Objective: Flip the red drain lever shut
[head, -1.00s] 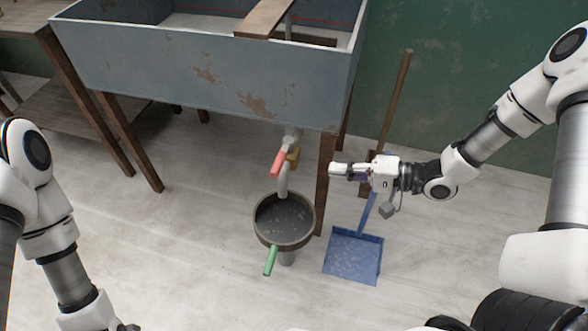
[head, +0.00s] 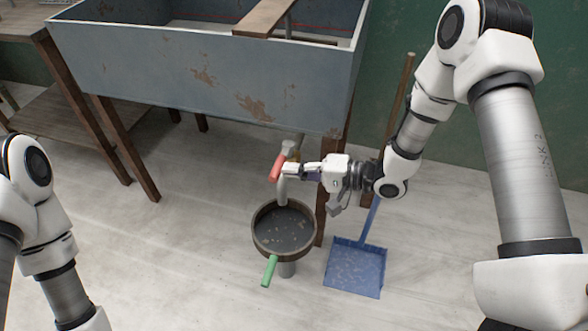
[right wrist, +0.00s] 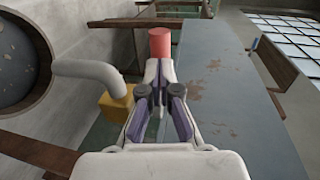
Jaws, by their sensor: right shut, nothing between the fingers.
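The red drain lever (head: 276,167) slants below the front of the grey-blue trough (head: 210,80), on the brass valve body above the bent drain pipe (head: 283,189). My right gripper (head: 286,169) is shut and empty, its fingertips at or very near the right side of the lever. In the right wrist view the red lever (right wrist: 160,42) stands just beyond the closed fingertips (right wrist: 160,66); I cannot tell whether they touch. The yellow valve body (right wrist: 117,103) and pale pipe (right wrist: 88,70) are left of the fingers. My left gripper is out of view.
A wooden trough leg (head: 320,212) stands close to my right gripper. The floor at the front left is clear.

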